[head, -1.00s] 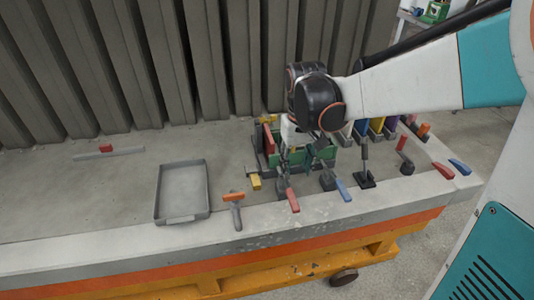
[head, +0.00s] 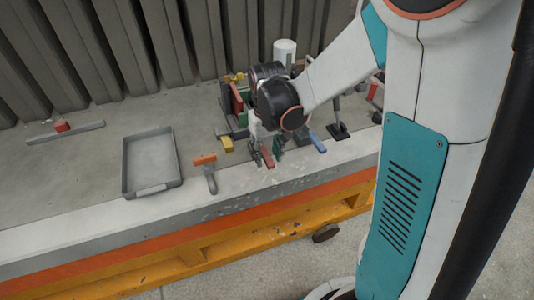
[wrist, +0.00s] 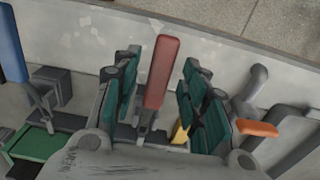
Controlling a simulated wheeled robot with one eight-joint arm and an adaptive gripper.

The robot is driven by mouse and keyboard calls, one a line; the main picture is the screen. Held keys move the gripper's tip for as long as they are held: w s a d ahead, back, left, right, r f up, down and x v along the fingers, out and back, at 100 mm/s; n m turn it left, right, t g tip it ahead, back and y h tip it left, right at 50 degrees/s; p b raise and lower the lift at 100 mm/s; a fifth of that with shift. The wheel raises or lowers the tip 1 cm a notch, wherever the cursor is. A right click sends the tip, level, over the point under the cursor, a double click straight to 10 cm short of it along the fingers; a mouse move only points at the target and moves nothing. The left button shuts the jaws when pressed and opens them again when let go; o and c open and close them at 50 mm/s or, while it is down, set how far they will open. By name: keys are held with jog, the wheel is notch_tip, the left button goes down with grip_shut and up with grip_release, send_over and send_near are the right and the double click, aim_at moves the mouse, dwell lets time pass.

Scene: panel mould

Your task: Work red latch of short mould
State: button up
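The red latch handle (wrist: 162,72) stands between the two green-padded fingers of my gripper (wrist: 160,98) in the wrist view. The fingers are spread, with a gap on each side of the handle. In the head view the red handle (head: 267,157) shows at the table's front edge, just below my gripper (head: 266,147). The mould (head: 240,95), with green and red parts, lies behind and left of my wrist. My arm hides much of it. A yellow block (wrist: 181,132) shows behind the right finger in the wrist view.
A blue handle (head: 317,142) stands right of the red one. A bar with a red block (head: 62,127) lies at the far left. The table between is clear.

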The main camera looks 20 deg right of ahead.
aim_at(266, 155)
grip_shut()
jog(key=shift+w+r+g+p, duration=0.5)
jog(key=shift+w+r+g, duration=0.1)
jog(key=shift+r+g, duration=0.35)
jog(key=shift+w+r+g, duration=0.9)
jog(key=shift+g, duration=0.55)
grip_release()
